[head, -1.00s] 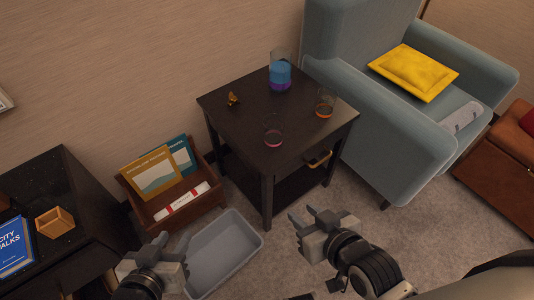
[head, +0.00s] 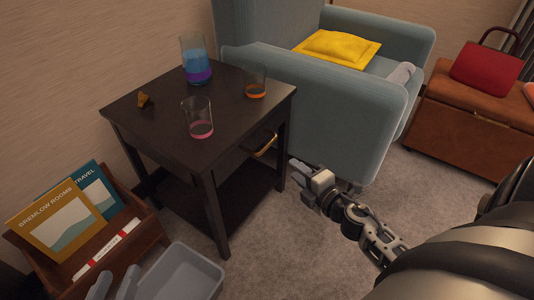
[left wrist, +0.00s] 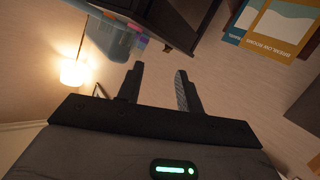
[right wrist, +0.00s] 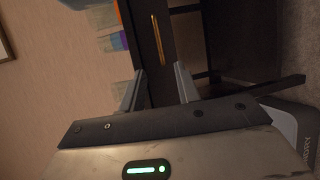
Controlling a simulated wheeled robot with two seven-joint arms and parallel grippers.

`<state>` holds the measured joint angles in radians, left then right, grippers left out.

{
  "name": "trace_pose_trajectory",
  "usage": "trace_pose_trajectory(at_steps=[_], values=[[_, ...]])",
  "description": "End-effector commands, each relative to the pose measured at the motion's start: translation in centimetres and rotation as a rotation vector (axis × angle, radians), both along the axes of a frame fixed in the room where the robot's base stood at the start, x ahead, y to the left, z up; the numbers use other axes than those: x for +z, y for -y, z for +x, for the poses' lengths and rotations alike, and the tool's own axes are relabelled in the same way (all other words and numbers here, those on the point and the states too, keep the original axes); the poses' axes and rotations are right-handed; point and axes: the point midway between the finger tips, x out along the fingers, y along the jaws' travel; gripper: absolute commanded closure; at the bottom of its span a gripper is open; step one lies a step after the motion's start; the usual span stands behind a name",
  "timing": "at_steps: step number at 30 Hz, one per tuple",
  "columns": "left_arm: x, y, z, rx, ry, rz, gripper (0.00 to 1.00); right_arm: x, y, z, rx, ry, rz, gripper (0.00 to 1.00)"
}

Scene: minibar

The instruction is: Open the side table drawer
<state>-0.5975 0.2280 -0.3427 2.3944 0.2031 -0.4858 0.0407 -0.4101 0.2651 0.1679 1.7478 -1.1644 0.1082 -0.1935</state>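The dark side table (head: 150,145) stands left of centre in the head view. Its drawer front, with a brass handle (head: 265,147), is on the side facing right and looks closed. My right gripper (head: 296,168) is open and empty, just right of and below the handle, apart from it. In the right wrist view the drawer's brass handle (right wrist: 157,40) shows beyond the open fingers (right wrist: 158,88). My left gripper (head: 113,282) is open and empty at the bottom left, near the grey bin. The left wrist view shows its spread fingers (left wrist: 158,85).
On the table top are a blue-and-purple pitcher (head: 196,62), two glasses (head: 200,120) (head: 255,85) and a small orange-brown item (head: 144,100). A blue armchair (head: 330,115) stands close behind the drawer side. A grey bin (head: 185,275) and a magazine rack (head: 150,240) flank the front.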

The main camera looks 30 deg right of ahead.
Motion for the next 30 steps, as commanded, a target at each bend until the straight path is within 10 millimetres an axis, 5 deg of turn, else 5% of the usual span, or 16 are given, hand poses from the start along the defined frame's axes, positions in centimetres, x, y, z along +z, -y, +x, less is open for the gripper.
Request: trace_pose_trajectory(at_steps=[18,30], values=[[0.2,0.4,0.2,-0.002,0.013,-0.076,0.64,-2.1,0.1,12.3,-0.004,0.002,0.003,0.67],[0.6,0.7,0.2,-0.006,0.018,-0.12,0.64,-2.5,0.1,14.7,-0.003,0.0,0.006,0.67]])
